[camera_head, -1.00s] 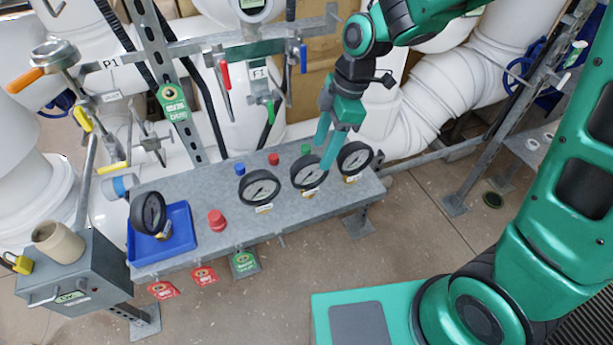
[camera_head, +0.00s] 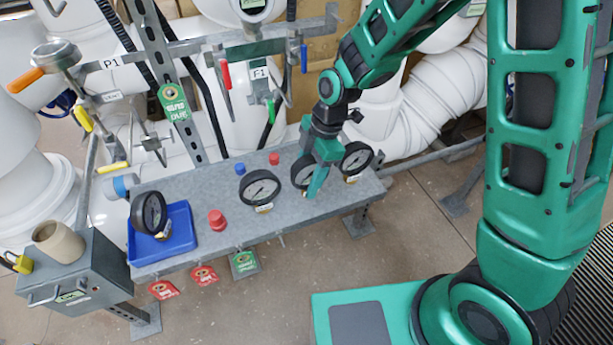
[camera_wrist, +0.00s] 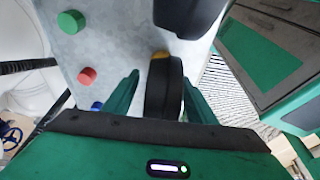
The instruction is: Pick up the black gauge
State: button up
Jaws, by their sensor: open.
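Several black gauges with white dials are in view. Three stand in a row on the grey bench: a left one (camera_head: 260,188), a middle one (camera_head: 300,172) and a right one (camera_head: 355,160). Another black gauge (camera_head: 149,212) is in the blue tray. My gripper (camera_head: 312,178) is at the middle gauge and partly covers it in the head view. In the wrist view my open fingers stand either side of a black gauge (camera_wrist: 163,90); I cannot tell whether they touch it. Another gauge (camera_wrist: 188,14) is just beyond, near the upper edge.
The blue tray (camera_head: 184,243) is at the bench's (camera_head: 325,208) left end. A red knob (camera_head: 217,220) is beside it. Small blue (camera_head: 240,169) and red (camera_head: 274,158) caps are behind the gauges; a green cap (camera_wrist: 71,21) shows in the wrist view. Pipes and levers rise behind.

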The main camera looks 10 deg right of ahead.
aim_at(304, 159)
jog(key=shift+x, duration=1.15)
jog(key=c, duration=1)
jog(key=shift+o, duration=0.2)
notch_tip(304, 159, up, 10)
jog(key=shift+r, duration=0.1)
jog(key=o, duration=0.3)
jog(key=shift+c, duration=1.3)
